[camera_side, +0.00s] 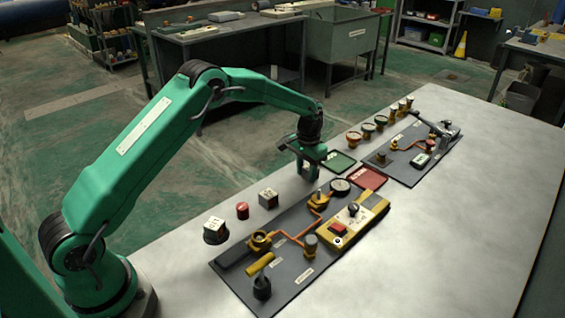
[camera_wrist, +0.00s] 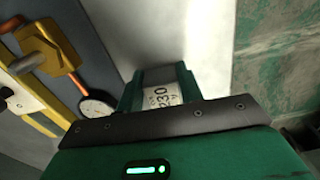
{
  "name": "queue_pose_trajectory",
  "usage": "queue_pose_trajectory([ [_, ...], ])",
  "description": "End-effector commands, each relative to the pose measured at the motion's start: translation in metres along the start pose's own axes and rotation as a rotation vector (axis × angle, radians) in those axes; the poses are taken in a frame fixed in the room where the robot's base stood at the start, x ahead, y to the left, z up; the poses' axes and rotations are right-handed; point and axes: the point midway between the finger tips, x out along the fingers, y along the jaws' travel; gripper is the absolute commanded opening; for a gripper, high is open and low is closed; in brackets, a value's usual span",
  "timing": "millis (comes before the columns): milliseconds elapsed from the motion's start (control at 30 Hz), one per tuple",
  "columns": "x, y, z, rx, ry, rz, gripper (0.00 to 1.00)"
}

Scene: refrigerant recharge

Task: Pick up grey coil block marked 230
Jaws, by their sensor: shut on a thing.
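The grey coil block marked 230 (camera_wrist: 160,92) shows in the wrist view between the two fingers of my gripper (camera_wrist: 160,88), its white label facing the camera. My gripper is shut on it. In the side view my gripper (camera_side: 309,172) points down, low over the bench behind the dark panel. There the block is mostly hidden by the fingers, and I cannot tell whether it touches the bench.
A grey cube (camera_side: 268,198), a red cylinder (camera_side: 242,211) and a dark round part (camera_side: 215,231) stand left of my gripper. A green tray (camera_side: 339,163) and a red tray (camera_side: 367,179) lie to its right. A round gauge (camera_side: 340,187) sits on the near panel (camera_side: 290,275).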

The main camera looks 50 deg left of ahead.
Motion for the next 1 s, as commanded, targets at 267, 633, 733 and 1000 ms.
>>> queue_pose_trajectory([
  [267, -0.014, 0.000, -0.001, 0.000, 0.004, 0.000, 0.14],
  [633, -0.058, 0.024, 0.010, 0.004, 0.003, 0.000, 0.14],
  [733, -0.068, 0.040, 0.018, 0.004, 0.003, 0.000, 0.14],
  [1000, -0.094, 0.080, 0.037, 0.003, 0.003, 0.000, 0.14],
])
